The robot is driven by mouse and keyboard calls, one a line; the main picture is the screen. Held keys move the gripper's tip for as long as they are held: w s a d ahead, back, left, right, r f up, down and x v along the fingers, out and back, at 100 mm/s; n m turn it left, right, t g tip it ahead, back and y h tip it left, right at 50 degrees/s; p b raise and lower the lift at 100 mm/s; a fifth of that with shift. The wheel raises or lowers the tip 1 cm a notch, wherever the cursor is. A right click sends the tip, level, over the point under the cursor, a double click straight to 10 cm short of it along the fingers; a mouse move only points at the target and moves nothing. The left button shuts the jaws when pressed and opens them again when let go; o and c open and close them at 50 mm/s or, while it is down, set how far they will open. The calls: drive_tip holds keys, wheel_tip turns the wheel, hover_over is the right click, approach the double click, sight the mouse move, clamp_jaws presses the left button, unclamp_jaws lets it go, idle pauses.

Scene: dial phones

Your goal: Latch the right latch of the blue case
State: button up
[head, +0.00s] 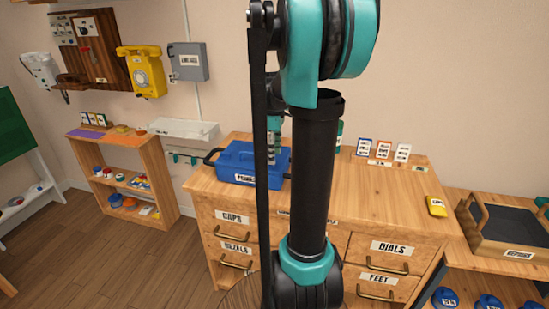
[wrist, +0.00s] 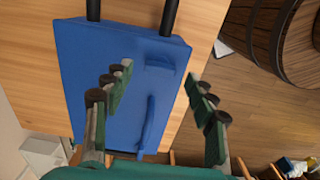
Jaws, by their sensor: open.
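The blue case (head: 240,160) lies on the wooden drawer cabinet, partly hidden behind my arm in the head view. It has a white label on its front and a black handle at its left. In the wrist view the blue case (wrist: 85,65) fills the left and middle, with two black bars at its top edge. A raised blue block and a long blue raised bar show on its right part; I cannot tell whether a latch is open or fastened. My gripper (wrist: 158,75) is open and empty, its fingers spread over the case's right part.
The cabinet top (head: 380,190) is mostly clear right of my arm, with small cards at the back and a yellow item (head: 437,206) at the right. A black-lined tray (head: 515,240) stands farther right. A wooden barrel (wrist: 275,40) shows in the wrist view.

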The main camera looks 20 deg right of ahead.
drive_tip(key=shift+f, duration=1.05)
drive_tip(key=c, duration=1.2)
drive_tip(key=shift+o, duration=0.2)
